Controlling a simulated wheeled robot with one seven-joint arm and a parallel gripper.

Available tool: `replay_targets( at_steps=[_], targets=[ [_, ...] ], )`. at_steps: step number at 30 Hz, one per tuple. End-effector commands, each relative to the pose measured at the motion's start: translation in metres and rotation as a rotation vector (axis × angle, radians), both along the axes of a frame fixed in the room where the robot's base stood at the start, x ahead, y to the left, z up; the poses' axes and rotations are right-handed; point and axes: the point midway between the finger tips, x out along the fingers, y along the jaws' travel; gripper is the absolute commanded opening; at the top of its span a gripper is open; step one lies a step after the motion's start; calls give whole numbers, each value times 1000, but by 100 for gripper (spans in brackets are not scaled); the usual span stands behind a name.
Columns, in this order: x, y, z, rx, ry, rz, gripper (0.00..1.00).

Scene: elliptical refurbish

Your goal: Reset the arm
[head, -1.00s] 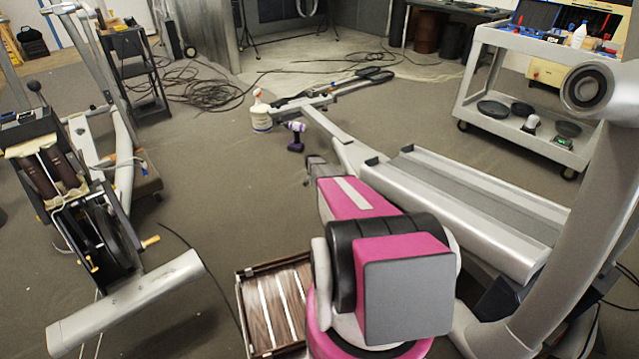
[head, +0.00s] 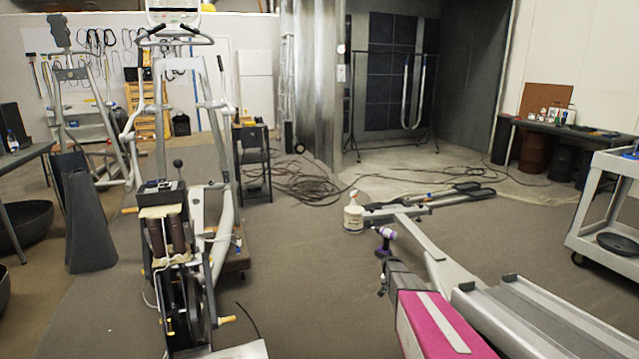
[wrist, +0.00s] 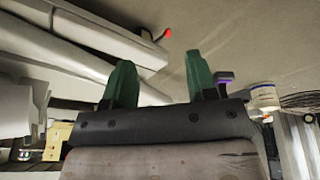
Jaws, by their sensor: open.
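My pink arm (head: 435,325) reaches forward from the lower right of the head view. My gripper (wrist: 159,68) shows in the wrist view with its two green fingers apart and nothing between them. In the head view its dark end is partly hidden by the arm. A purple drill (head: 385,240) stands on the floor just beyond it; the drill also shows in the wrist view (wrist: 224,77).
A silver elliptical frame (head: 440,265) lies on the right, close to my arm. A partly stripped elliptical (head: 175,235) stands left. A grey cart (head: 600,195) is at right. Carpet between is clear; cables (head: 310,183) lie behind.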

Motion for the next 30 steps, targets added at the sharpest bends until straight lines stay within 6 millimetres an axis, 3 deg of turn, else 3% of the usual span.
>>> replay_targets(
  at_steps=[1,6,12,18,21,24,30],
  targets=[
    [-37,19,29,7,16,34,52],
    [-116,65,91,32,80,156,52],
    [-218,113,159,70,150,307,52],
    [-312,151,214,111,208,454,52],
    [-344,162,231,127,227,509,52],
    [-362,169,240,137,239,542,52],
    [-368,171,244,141,244,557,52]
  ],
)
